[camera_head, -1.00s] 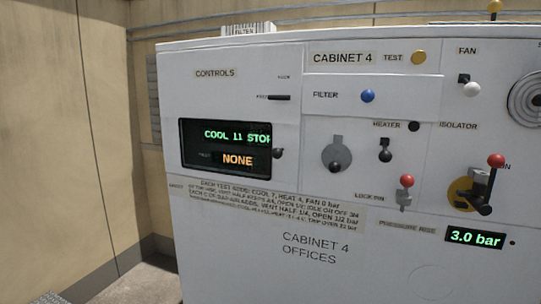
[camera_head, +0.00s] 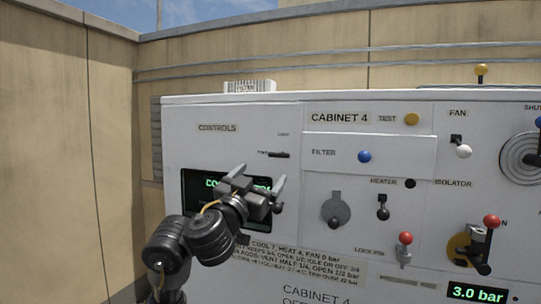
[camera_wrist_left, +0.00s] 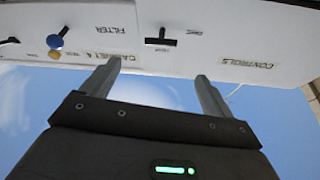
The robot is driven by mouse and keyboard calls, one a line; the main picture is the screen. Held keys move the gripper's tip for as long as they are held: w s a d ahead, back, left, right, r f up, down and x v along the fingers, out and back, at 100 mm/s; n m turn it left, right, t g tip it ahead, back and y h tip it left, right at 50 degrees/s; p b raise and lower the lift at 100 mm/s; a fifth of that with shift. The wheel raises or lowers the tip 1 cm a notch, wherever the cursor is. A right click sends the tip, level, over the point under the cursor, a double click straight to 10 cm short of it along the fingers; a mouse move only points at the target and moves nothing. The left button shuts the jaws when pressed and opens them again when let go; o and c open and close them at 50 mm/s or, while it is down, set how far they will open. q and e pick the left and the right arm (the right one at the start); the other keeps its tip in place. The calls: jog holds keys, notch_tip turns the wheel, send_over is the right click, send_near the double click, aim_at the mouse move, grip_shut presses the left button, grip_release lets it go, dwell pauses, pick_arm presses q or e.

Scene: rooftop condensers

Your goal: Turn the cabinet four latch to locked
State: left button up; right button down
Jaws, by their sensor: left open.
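The cabinet four latch (camera_head: 279,155) is a small dark handle on the white controls panel. Its bar lies level, its left end beside a small label that seems to read FREE; another small label, seemingly LOCK, sits above it. My left gripper (camera_head: 259,176) is open and empty, just below the latch and in front of the display. In the left wrist view, which is upside down, the latch (camera_wrist_left: 160,41) shows ahead, roughly between the two spread fingers (camera_wrist_left: 155,82), not touched by them. My right gripper is out of view.
My left arm hides much of the display (camera_head: 195,185). Right of the latch are a blue knob (camera_head: 364,157), a grey round dial (camera_head: 336,210), a black heater switch (camera_head: 382,208) and a red-tipped lock pin (camera_head: 405,239). A red-knobbed isolator lever (camera_head: 490,222) stands farther right.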

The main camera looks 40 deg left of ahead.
aim_at(281, 155)
pick_arm(q)
jog(key=f+b+x, duration=0.1)
jog(key=b+x, duration=0.5)
jog(key=x, duration=0.5)
jog(key=shift+w+a, duration=0.3)
jog(key=shift+a, duration=0.05)
jog(key=shift+c, duration=0.4)
